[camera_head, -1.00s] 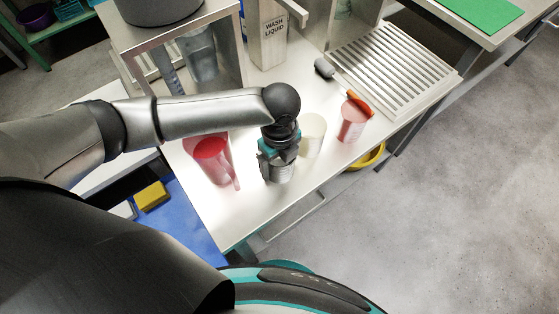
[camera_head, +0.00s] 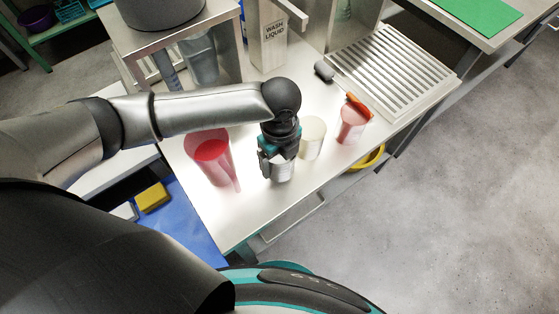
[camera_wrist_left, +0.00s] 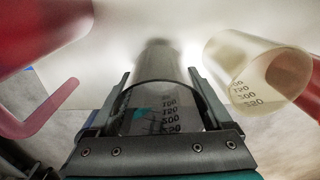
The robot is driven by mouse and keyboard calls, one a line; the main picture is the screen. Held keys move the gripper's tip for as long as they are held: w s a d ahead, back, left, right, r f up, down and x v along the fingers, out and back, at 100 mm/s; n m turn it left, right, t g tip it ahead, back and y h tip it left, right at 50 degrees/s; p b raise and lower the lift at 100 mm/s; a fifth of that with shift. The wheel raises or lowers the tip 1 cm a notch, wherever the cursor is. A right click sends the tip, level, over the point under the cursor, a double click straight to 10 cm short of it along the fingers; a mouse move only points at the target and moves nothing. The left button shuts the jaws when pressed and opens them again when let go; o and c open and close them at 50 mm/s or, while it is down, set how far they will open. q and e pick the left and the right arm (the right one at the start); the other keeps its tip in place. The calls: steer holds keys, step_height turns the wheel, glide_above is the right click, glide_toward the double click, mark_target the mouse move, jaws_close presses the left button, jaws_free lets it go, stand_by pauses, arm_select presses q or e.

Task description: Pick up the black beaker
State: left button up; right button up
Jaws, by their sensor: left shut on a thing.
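The black beaker, a smoky see-through cup with dark volume marks, shows in the left wrist view (camera_wrist_left: 158,100) between the fingers. In the head view its lower part (camera_head: 283,172) shows below my left gripper (camera_head: 279,160). My left gripper is shut on the beaker and hides its upper part in the head view. The beaker looks upright at the table's front; I cannot tell whether its base touches the top. My right gripper is not in view.
A red jug (camera_head: 214,156) stands close left of the gripper. A cream beaker (camera_head: 312,138) and a pink-red beaker (camera_head: 351,125) stand to the right. Behind are a ridged drain board (camera_head: 395,70) and a wash liquid box (camera_head: 269,45). The table's front edge is close.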

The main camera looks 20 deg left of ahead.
arm_select(q)
steer(key=a+r+n+p, duration=0.2)
steer(key=r+n, duration=1)
steer(key=r, duration=0.2)
steer(key=a+r+n+p, duration=0.3)
steer(key=r+n, duration=1)
steer(key=r, duration=0.1)
steer(key=shift+a, duration=0.35)
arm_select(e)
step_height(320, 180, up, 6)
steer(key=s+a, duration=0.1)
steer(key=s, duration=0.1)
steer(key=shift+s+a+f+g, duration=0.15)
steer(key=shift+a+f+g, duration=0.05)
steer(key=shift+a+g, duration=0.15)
arm_select(q)
steer(key=shift+a, duration=0.1)
